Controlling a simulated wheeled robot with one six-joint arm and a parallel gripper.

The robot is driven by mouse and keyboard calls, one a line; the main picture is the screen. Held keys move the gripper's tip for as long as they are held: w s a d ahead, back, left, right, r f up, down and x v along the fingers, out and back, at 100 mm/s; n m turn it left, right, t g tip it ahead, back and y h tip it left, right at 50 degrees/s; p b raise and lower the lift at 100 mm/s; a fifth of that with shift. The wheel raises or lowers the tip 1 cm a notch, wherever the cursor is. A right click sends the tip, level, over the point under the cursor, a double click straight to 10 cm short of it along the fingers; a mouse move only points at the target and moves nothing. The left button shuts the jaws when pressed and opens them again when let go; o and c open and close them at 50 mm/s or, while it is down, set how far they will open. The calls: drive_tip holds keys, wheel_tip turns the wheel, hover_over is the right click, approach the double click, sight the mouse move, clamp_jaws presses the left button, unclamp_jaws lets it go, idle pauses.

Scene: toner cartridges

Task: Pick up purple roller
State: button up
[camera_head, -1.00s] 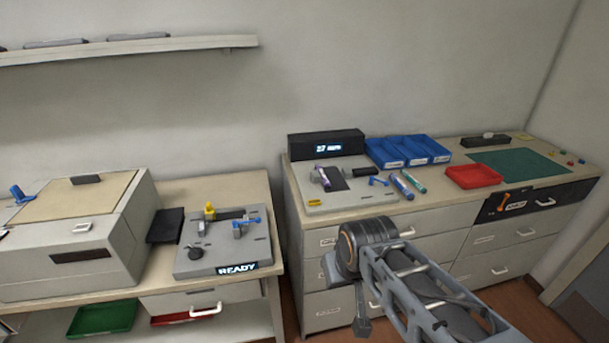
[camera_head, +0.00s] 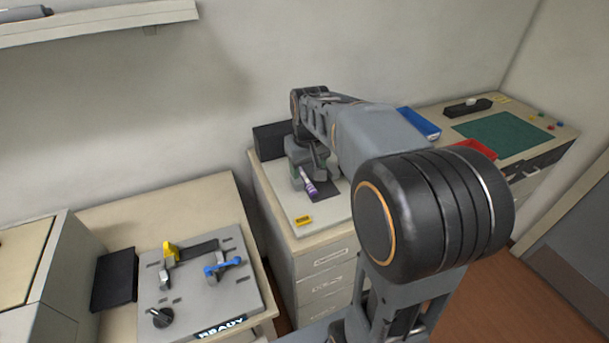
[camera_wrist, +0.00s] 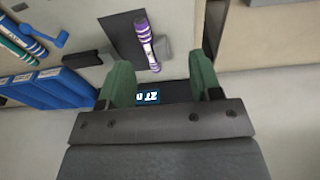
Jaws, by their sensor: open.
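The purple roller (camera_wrist: 147,44) is a slim purple and white striped cylinder. In the wrist view it lies over a dark pad on the grey plate, ahead of my open fingers and roughly between their lines. In the head view the purple roller (camera_head: 308,182) shows just below my gripper (camera_head: 304,168), on the plate at the end of the cabinet top. In the wrist view my gripper (camera_wrist: 160,80) has its two green fingers spread, with nothing held between them. The head view leaves the gap between roller and fingertips unclear.
A black display box (camera_wrist: 180,92) stands behind the plate. Blue bins (camera_wrist: 52,88), a blue clamp (camera_wrist: 48,35) and a teal striped roller (camera_wrist: 18,50) lie to the left in the wrist view. A yellow tag (camera_head: 303,220) is on the plate's front edge.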

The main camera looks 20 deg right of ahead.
drive_tip(key=g, duration=0.1)
hover_over(311, 187)
drive_tip(key=f, duration=0.2)
wheel_tip(311, 187, down, 7)
drive_tip(key=shift+w+d+f+p, duration=0.1)
drive_tip(key=shift+d+f+p, duration=0.05)
drive_tip(key=shift+p, duration=0.65)
drive_tip(key=shift+f+p, duration=0.8)
drive_tip(key=shift+f, duration=2.3)
drive_tip(key=shift+c, duration=0.4)
clamp_jaws()
drive_tip(key=shift+r, duration=0.15)
